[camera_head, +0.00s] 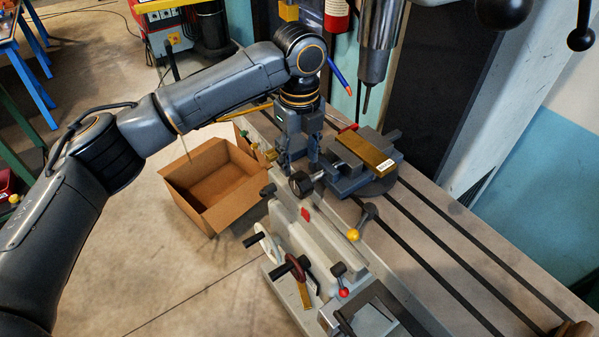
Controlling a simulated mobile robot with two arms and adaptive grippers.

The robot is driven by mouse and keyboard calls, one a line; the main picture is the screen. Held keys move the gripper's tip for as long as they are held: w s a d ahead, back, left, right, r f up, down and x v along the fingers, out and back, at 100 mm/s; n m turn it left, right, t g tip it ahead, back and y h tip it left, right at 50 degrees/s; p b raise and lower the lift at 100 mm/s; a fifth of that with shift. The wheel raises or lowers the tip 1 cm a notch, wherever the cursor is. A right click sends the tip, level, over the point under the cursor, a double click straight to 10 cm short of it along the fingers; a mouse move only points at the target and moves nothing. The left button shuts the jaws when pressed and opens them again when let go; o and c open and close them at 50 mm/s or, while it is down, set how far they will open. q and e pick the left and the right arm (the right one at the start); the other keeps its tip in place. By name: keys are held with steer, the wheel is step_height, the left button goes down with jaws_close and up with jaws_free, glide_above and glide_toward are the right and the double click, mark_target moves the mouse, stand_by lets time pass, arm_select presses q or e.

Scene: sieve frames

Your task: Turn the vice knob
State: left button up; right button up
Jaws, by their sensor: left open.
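The grey vice (352,186) is bolted on the machine table, with a gold-brown block (366,150) bearing a white label on its top. The dark round vice knob (300,184) sticks out from the vice's left end. My left gripper (299,164) points down just above and behind the knob. Its fingers look apart, with nothing seen between them. Contact with the knob cannot be told from this angle. My right gripper is not in view.
A drill spindle (376,62) hangs just behind the vice. The slotted machine table (440,225) runs to the lower right, mostly clear. An open cardboard box (232,205) stands on the floor to the left.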

mark_target(304, 180)
arm_select(q)
step_height(304, 180, down, 4)
steer(key=shift+a+f+p, duration=0.1)
steer(key=shift+p, duration=0.25)
steer(key=shift+f, duration=0.65)
jaws_close()
steer(key=shift+s+r+t+p, duration=0.1)
steer(key=shift+r+t+p, duration=0.15)
steer(key=shift+p, duration=0.4)
steer(key=shift+s+d+t+y+p, duration=0.2)
steer(key=shift+d+t+y+p, duration=0.1)
steer(key=shift+t+y+p, duration=0.65)
steer(key=shift+s+d+t+y+p, duration=0.2)
steer(key=shift+t+y+p, duration=0.25)
steer(key=shift+t+p, duration=0.35)
steer(key=shift+s+f+t+y+p, duration=0.15)
steer(key=shift+f+t+y+p, duration=0.1)
steer(key=shift+t+y+p, duration=0.45)
